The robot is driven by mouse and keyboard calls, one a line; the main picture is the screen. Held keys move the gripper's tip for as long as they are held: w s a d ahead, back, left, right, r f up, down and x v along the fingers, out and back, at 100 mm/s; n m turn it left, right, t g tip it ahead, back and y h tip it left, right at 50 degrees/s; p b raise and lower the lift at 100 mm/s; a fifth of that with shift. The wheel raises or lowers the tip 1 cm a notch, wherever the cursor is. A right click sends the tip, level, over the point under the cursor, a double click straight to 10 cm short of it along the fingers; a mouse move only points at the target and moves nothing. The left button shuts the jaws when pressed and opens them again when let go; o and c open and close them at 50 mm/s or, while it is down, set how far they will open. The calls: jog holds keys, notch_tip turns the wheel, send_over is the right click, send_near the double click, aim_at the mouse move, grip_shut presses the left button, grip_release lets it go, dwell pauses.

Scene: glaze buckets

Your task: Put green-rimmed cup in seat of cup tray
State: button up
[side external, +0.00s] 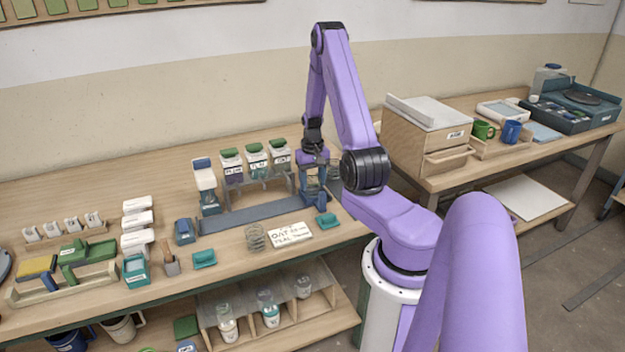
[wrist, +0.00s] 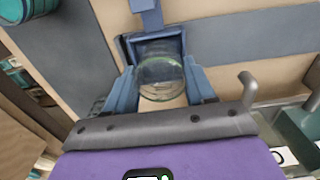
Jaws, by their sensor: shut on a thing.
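My gripper (wrist: 163,92) is shut on a clear, round cup with a greenish rim (wrist: 160,72), held between its two blue fingers in the wrist view. A blue square-sided holder (wrist: 127,50) is just beyond the cup; I cannot tell whether they touch. In the side external view my gripper (side external: 314,188) is low over the right part of the workbench, right of the jar rack, and the cup is hard to make out there. I cannot identify the cup tray or its seat with certainty.
A rack of green-lidded jars (side external: 256,168) stands left of my gripper. A stack of clear rings or cups (side external: 257,238), a lettered sign (side external: 289,234) and a teal dish (side external: 327,220) lie in front. A wooden box (side external: 425,135) stands on the bench at right.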

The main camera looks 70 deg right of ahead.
jog(key=shift+f, duration=0.1)
jog(key=o, duration=0.9)
notch_tip(320, 180, up, 7)
dwell(0.3)
